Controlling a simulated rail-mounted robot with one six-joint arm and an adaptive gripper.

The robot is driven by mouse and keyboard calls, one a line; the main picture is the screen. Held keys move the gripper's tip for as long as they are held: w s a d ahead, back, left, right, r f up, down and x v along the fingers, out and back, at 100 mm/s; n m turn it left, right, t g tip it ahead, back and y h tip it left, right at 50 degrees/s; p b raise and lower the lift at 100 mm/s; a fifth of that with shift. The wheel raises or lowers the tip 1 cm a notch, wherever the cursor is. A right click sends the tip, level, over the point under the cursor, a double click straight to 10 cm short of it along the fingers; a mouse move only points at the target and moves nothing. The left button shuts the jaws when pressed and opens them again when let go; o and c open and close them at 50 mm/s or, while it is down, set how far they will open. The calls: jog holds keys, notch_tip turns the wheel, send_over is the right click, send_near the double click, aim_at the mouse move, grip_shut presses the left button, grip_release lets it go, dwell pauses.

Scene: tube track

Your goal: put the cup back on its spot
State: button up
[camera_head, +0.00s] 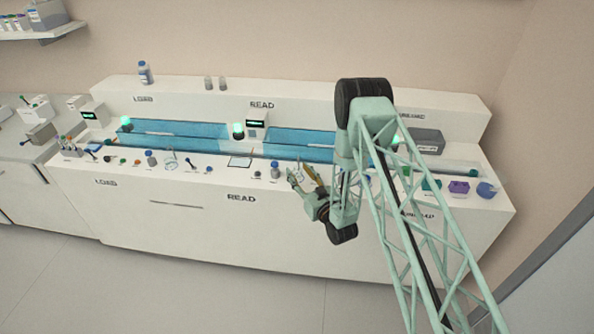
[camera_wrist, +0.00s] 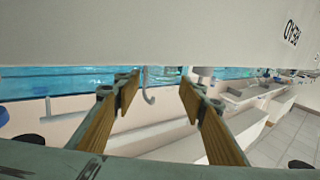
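My gripper (camera_head: 302,172) is low over the front edge of the bench, right of the READ label. In the wrist view its two wood-coloured fingers (camera_wrist: 159,82) stand apart. A thin grey hooked shape (camera_wrist: 149,92) and a faint clear patch show in the gap between them. I cannot tell whether these belong to a cup, and no finger visibly presses on them. A small clear vessel (camera_head: 170,160), possibly the cup, stands on the front ledge at the left, apart from my gripper. A dark-outlined pale square (camera_head: 240,161) is marked on the ledge.
A blue trough (camera_head: 180,135) runs along the bench behind the ledge. A purple block (camera_head: 459,188) sits at the right end. The floor in front is clear.

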jog(key=v, duration=1)
jog(key=shift+s, duration=0.15)
dwell(0.7)
